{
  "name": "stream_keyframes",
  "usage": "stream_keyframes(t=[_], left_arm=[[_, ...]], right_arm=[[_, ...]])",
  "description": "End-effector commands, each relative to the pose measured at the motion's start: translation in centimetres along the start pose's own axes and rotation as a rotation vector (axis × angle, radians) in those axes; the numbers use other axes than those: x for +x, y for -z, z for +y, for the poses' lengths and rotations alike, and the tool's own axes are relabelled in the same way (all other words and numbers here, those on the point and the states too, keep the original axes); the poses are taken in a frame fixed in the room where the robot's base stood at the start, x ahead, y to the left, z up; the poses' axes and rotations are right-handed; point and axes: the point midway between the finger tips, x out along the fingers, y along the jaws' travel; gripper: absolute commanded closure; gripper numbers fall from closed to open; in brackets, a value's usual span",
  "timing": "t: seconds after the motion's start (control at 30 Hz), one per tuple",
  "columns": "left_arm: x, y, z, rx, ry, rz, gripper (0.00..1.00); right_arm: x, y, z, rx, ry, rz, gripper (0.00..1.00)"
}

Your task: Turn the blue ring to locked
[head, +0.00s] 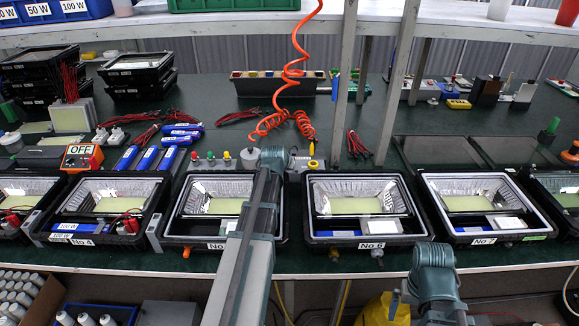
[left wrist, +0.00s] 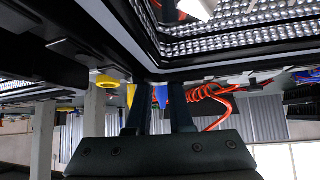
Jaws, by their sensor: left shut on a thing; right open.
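My left gripper (left wrist: 157,108) is shut on a blue part, which I take to be the blue ring (left wrist: 161,94). Only a small piece of the ring shows between the two dark fingers, just under a housing edge. Its lock position cannot be read. In the head view my left arm covers part of the No 5 housing (head: 180,241), and neither the left fingertips nor the blue ring can be made out. My right gripper (head: 397,302) is open at the bottom of the head view, in front of the bench and apart from the housings.
A yellow ring (left wrist: 107,80) is left of the fingers in the left wrist view. An orange coiled hose (left wrist: 207,92) is to their right. The No 6 housing (head: 317,240) and No 7 housing (head: 453,240) stand right of my left arm. A yellow bin (head: 372,312) is below the bench.

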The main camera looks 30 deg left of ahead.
Motion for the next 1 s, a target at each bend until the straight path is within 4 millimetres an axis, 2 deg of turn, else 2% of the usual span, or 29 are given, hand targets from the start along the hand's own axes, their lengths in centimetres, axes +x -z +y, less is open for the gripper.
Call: stream_keyframes(t=[0.03,0.2,0.4,0.47,0.5,1.0], left_arm=[[0.35,0.29,-0.74,0.027,-0.025,0.002,1.0],[0.44,0.39,-1.12,0.13,-0.126,0.001,0.99],[0.39,0.27,-0.67,0.131,-0.125,-0.001,0.63],[0.38,0.26,-0.58,0.131,-0.127,-0.001,0.53],[0.38,0.25,-0.52,0.132,-0.127,-0.002,0.5],[0.01,0.15,-0.59,0.131,-0.125,-0.002,0.5]], right_arm=[[0.07,0.0,-0.01,0.0,0.0,0.0,0.0],[0.07,0.01,-0.01,0.0,0.0,0.0,0.0],[0.08,0.01,-0.01,0.0,0.0,0.0,0.0],[0.08,0.01,-0.01,0.0,0.0,0.0,0.0],[0.08,0.01,-0.01,0.0,0.0,0.0,0.0],[-0.12,-0.01,0.01,0.0,0.0,0.0,0.0]])
